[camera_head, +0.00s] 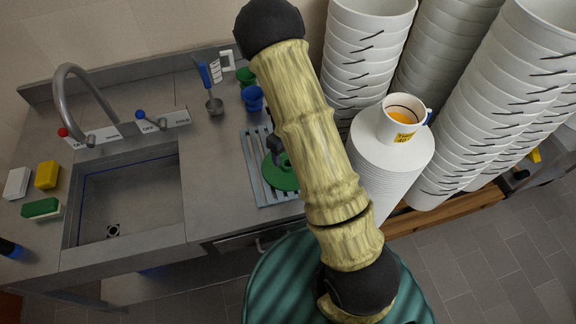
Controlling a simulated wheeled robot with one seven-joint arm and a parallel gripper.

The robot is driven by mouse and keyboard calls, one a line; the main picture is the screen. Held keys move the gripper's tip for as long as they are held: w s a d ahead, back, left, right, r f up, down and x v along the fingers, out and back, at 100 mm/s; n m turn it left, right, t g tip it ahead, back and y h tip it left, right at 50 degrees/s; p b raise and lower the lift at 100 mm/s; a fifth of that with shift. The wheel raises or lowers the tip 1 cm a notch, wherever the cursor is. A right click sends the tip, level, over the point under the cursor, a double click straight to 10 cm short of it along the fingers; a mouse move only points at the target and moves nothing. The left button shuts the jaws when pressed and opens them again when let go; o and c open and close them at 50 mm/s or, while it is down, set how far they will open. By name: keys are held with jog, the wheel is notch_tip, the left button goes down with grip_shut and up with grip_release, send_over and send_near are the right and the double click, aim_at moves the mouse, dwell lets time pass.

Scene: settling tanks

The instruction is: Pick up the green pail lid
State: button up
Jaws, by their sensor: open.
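The green pail lid (279,176) lies on a slatted metal drainer (256,172) on the counter. My arm crosses in front and hides its right side. A small dark grey piece, which looks like part of my gripper (276,150), shows over the lid's upper part at the arm's left edge. The rest of my gripper is hidden behind the arm. It is open, and I cannot tell whether it touches the lid.
Left is a sink (130,205) with a tall faucet (84,95). Behind the drainer are blue cups (252,98) and a metal measuring cup (214,105). Right, tall stacks of white pails (368,45) and a stack of white lids (392,165) bearing a mug (402,120) crowd my arm.

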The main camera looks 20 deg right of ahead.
jog(key=shift+d+f+p, duration=0.15)
jog(key=shift+f+p, duration=0.7)
jog(key=shift+f, duration=1.45)
jog(key=shift+c, duration=0.4)
jog(key=c, duration=1)
